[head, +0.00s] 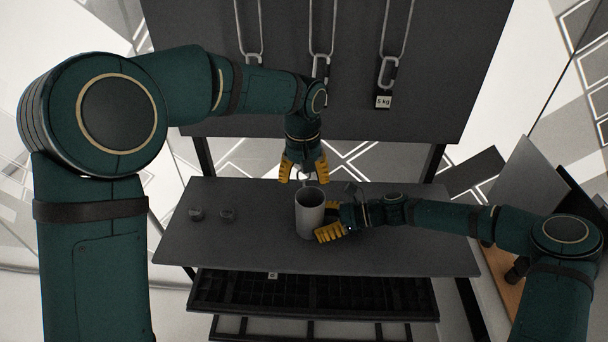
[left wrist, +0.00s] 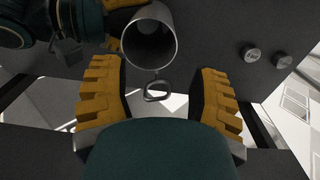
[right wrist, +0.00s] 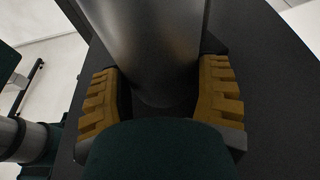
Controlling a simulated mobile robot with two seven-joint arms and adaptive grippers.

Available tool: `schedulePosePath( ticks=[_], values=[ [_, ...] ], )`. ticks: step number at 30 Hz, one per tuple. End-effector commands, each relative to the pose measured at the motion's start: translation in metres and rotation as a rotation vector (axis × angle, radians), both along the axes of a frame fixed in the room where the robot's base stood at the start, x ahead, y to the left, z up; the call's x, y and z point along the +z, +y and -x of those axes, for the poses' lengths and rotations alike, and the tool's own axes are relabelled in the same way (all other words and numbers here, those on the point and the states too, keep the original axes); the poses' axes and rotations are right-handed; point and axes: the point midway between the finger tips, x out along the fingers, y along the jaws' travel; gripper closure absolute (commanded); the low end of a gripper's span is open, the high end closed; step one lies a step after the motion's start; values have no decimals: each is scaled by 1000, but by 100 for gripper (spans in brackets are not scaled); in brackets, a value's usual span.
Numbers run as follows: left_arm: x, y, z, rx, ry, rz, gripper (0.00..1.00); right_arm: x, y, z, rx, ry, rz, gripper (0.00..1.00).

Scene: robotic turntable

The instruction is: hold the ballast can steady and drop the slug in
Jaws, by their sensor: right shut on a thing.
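The grey ballast can (head: 310,215) stands upright on the dark table. My right gripper (head: 329,220) is shut on its side; the can also fills the space between the fingers in the right wrist view (right wrist: 155,50). My left gripper (head: 304,169) is open and empty, just behind and above the can. In the left wrist view, the can's open mouth (left wrist: 149,38) lies beyond the fingers. A paler round shape shows inside; I cannot tell whether it is a slug or the bottom. A metal ring (left wrist: 157,92) shows beside the rim, between the open fingers.
Two small dark cylinders (head: 196,214) (head: 227,214) stand on the table (head: 410,250) left of the can. A gridded tray (head: 370,296) sits below.

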Motion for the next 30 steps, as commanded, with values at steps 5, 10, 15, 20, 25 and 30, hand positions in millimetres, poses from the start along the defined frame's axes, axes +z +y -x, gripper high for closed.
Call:
schedulePosePath(
  ticks=[5, 10, 15, 20, 25, 30],
  values=[
    [4, 0, 0, 0, 0, 0, 39, 0, 0, 0, 0, -1, 0, 57],
    [26, 0, 0, -1, -3, 1, 39, 1, 0, 0, 1, -1, -1, 62],
    [62, 1, -1, 0, -4, 1, 39, 1, 0, 0, 1, -1, -1, 68],
    [92, 1, 0, 0, -4, 2, 39, 1, 1, 0, 1, -1, -1, 68],
    [112, 1, 0, 0, -2, 1, 39, 1, 1, 0, 2, -2, -1, 68],
    [120, 2, 0, 0, 0, 0, 39, 1, 1, 0, 2, -2, -2, 68]
  ],
)
